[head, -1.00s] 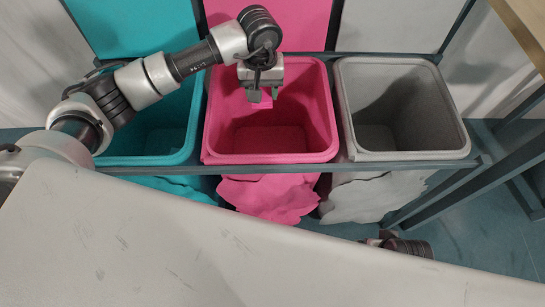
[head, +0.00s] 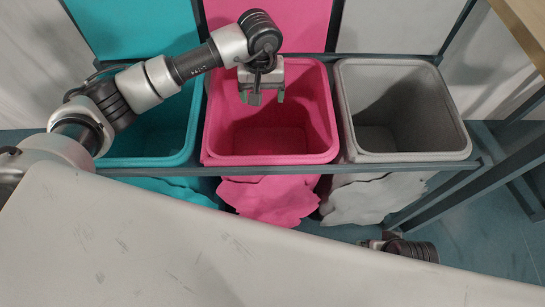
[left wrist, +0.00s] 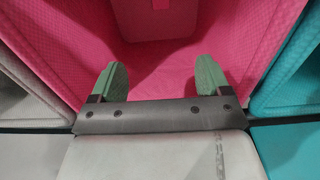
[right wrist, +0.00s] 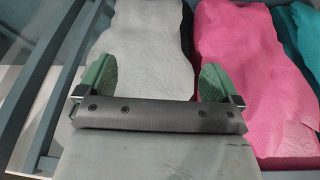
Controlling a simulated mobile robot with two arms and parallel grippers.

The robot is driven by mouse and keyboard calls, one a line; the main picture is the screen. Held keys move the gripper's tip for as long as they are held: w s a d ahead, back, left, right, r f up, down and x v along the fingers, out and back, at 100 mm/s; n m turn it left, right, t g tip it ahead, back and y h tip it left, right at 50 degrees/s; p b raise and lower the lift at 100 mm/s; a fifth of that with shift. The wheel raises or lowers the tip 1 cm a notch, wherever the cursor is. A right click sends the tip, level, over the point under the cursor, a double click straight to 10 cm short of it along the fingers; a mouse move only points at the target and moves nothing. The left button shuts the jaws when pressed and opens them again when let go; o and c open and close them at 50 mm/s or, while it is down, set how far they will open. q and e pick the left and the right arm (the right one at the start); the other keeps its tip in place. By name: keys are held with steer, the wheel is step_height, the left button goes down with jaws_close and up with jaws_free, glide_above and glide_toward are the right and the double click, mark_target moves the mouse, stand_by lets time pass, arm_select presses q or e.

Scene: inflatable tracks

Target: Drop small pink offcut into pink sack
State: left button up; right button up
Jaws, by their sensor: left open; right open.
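The pink sack (head: 270,158) hangs open in the middle of the frame, between a teal and a grey one. My left gripper (head: 266,98) is over its mouth, open and empty. In the left wrist view the left gripper (left wrist: 155,82) has its fingers wide apart above the pink sack's inside (left wrist: 235,50). A small pink patch (left wrist: 160,4) on the sack's floor at the top edge may be the offcut; I cannot be sure. My right gripper (right wrist: 158,82) is open and empty, low in front of the hanging grey cloth (right wrist: 150,45).
The teal sack (head: 150,160) stands left and the grey sack (head: 410,156) right, all in a dark frame (head: 470,165). A pale worktop (head: 230,260) fills the front. Part of my right arm shows beyond its edge.

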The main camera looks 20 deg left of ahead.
arm_select(q)
step_height(320, 180, up, 11)
steer(key=p, duration=0.1)
steer(key=shift+f, duration=0.15)
arm_select(e)
step_height(320, 180, down, 4)
steer(key=shift+a+f, duration=0.1)
steer(key=shift+f, duration=0.05)
